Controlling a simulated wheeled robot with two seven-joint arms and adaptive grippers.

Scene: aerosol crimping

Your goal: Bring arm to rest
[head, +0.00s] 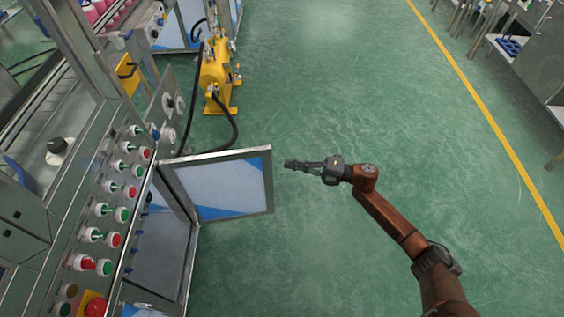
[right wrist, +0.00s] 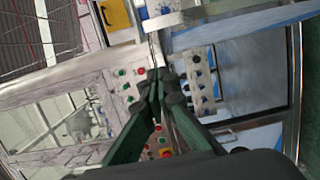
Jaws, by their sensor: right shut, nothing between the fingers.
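My right gripper (head: 290,164) is shut and empty in the head view. It hangs over the green floor, just right of the open cabinet door, with a small gap in the picture between them. My right arm (head: 395,222) comes in from the lower right. In the right wrist view the gripper's fingers (right wrist: 155,78) are together at the tips, pointing at the machine's panel. My left gripper is not in view.
The machine's control panel (head: 114,188) with red and green buttons stands at left. Its open cabinet door (head: 268,180) sticks out toward my gripper. A yellow pump (head: 214,68) stands behind. The green floor (head: 370,100) is free up to a yellow line (head: 490,120); benches stand at right.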

